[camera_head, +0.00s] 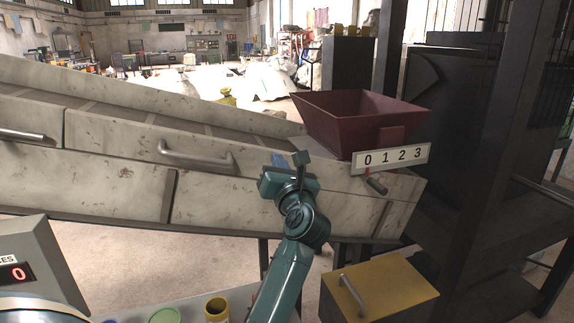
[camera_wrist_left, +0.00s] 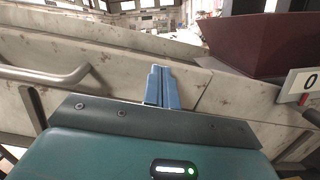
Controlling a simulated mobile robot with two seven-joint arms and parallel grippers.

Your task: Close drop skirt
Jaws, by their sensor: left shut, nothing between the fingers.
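The pale, scuffed skirt panels line the side of the long sloping conveyor. One panel (camera_head: 110,135) has a grey bar handle (camera_head: 195,158); the handle also shows at the left of the left wrist view (camera_wrist_left: 45,75). I cannot tell for certain which panel is the drop skirt. My left gripper (camera_head: 279,160) is in front of the conveyor side, to the right of that handle and apart from it. Its blue fingers (camera_wrist_left: 162,87) are together and empty, pointing toward the pale panels. My right gripper is not in view.
A dark red hopper (camera_head: 360,118) stands over the conveyor's right end, above a 0-to-3 scale (camera_head: 391,157) and a small lever (camera_head: 376,184). Dark steel posts (camera_head: 490,150) stand at right. A yellow-lidded box (camera_head: 390,290) and small cans (camera_head: 216,308) are below.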

